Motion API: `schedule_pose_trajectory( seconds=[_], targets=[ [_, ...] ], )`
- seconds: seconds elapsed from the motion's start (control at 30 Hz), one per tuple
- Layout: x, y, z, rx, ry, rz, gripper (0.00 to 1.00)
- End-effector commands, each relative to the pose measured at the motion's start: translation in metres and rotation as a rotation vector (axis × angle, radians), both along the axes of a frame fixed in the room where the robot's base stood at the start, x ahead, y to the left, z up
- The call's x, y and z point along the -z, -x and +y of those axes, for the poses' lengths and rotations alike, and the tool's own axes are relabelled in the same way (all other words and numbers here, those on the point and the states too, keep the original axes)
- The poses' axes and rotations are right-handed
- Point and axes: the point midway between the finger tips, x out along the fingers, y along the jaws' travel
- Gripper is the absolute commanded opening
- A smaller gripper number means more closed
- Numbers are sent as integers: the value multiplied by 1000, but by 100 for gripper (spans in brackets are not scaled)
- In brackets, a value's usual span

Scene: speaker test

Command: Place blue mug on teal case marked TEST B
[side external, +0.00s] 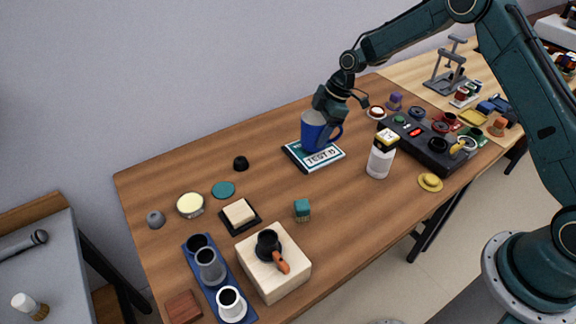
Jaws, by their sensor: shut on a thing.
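The blue mug (314,132) is upright, over the left rear part of the teal case (333,160). Its base looks to be on or just above the case; I cannot tell which. The case lies flat on the wooden table, with a white label reading TEST and a final mark that looks like B or 13. My gripper (331,112) comes down from above and is shut on the mug at its rim. The gripper hides part of the rim; the handle shows on the right.
A white bottle with a yellow cap (381,155) stands close to the right of the case. Behind it is a dark console (432,150) with several items. A wooden block (283,281) and a blue tray (233,303) with cups are at the front.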

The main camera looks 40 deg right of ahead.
Motion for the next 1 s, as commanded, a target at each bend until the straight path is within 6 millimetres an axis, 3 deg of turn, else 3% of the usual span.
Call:
schedule_pose_trajectory(
  seconds=[0.2, 0.67, 0.7, 0.77, 0.8, 1.0],
  targets=[
    [20, 0, 0, 0, 0, -1, 38],
    [24, 0, 0, -1, -1, -2, 38],
    [24, 0, 0, 0, 0, 0, 76],
    [24, 0, 0, 0, 0, 0, 88],
    [24, 0, 0, 0, 0, 0, 92],
    [24, 0, 0, 0, 0, 0, 92]
  ],
)
